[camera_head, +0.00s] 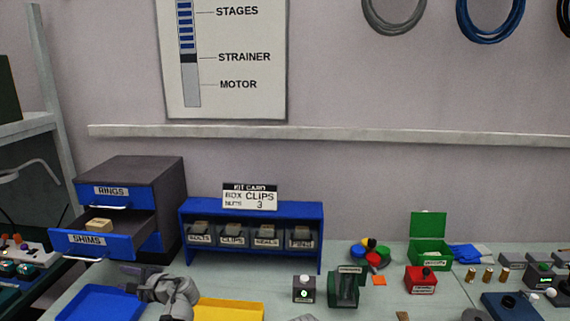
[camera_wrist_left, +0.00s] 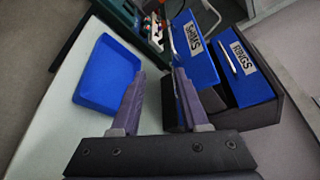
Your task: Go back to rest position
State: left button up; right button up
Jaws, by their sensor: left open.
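My left gripper (camera_head: 150,284) is low at the left of the table in the head view, between the blue tray and the drawer cabinet. In the left wrist view its two fingers (camera_wrist_left: 157,88) are apart with nothing between them. The cabinet (camera_head: 150,180) has its SHIMS drawer (camera_head: 92,243) pulled out, with a small tan box (camera_head: 99,226) inside. The RINGS drawer (camera_head: 112,191) looks shut or nearly so. The drawers also show in the left wrist view, SHIMS (camera_wrist_left: 196,45) and RINGS (camera_wrist_left: 240,62). My right gripper is not in view.
A blue tray (camera_head: 98,303) and a yellow tray (camera_head: 230,310) lie at the table's front left. A blue bin rack (camera_head: 260,212) stands behind. A green box (camera_head: 430,249), a red box (camera_head: 420,280) and small devices fill the right. The open drawer juts out near my left arm.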

pick_arm(q)
jog(key=s+d+f+n+g+h, duration=0.2)
jog(key=s+d+f+h, duration=0.2)
jog(key=d, duration=0.8)
jog(key=s+d+f+n+g+h, duration=0.2)
jog(key=s+d+f+h, duration=0.2)
jog(key=d, duration=0.9)
jog(key=s+d+f+n+g+h, duration=0.2)
jog(key=s+d+f+h, duration=0.3)
jog(key=s+d+f, duration=0.4)
jog(key=s+d+n, duration=0.1)
jog(key=s+d, duration=0.1)
jog(key=d, duration=0.1)
jog(key=shift+s+d, duration=0.2)
jog(key=shift+d, duration=0.2)
jog(key=shift+f, duration=0.1)
